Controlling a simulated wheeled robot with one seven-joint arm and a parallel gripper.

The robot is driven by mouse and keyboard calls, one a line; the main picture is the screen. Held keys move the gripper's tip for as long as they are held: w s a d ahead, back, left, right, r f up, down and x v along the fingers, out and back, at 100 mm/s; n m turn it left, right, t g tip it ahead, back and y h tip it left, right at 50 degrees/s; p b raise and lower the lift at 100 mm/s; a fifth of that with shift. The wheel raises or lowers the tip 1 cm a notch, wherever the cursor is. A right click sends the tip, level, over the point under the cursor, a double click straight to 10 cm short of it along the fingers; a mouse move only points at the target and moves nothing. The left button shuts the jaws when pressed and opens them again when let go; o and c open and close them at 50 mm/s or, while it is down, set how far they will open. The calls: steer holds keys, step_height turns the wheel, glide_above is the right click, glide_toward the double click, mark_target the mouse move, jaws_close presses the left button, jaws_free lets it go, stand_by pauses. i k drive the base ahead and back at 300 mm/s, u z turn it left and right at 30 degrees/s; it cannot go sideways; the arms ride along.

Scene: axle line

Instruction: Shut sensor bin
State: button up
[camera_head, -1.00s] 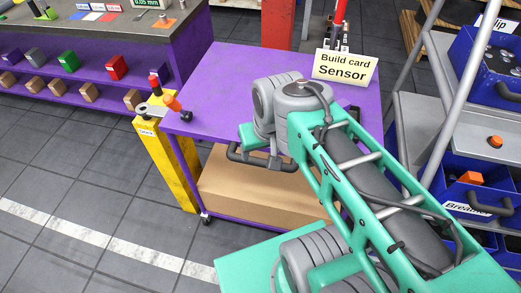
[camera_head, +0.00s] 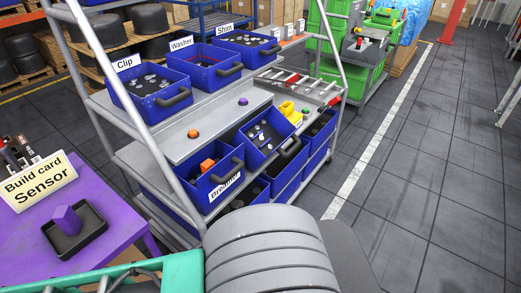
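A blue bin (camera_head: 268,138) in the rack's lower row holds small dark and pale parts. It appears to stand out and tilt forward of its neighbours, with a black handle on its front. I cannot read a Sensor label on it. Left of it is the blue bin marked Breaker (camera_head: 217,182), with orange blocks inside, also standing out from the rack. The build card reading Sensor (camera_head: 40,183) stands on the purple table at the left. My gripper is not in view; only grey and green parts of my arm show at the bottom.
The rack's upper row holds blue bins marked Clip (camera_head: 150,90), Washer (camera_head: 205,65) and Shim (camera_head: 238,42). An orange button (camera_head: 193,133) and a purple button (camera_head: 243,101) sit on the grey shelf. A black tray (camera_head: 75,231) holds a purple block. The floor at right is clear.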

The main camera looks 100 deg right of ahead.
mark_target(265, 135)
steer(key=z, duration=0.05)
steer(key=k, duration=1.6)
steer(key=z, duration=2.45)
steer(key=k, duration=0.6)
steer(key=u, duration=0.65)
steer(key=i, duration=1.55)
steer(key=z, duration=0.3)
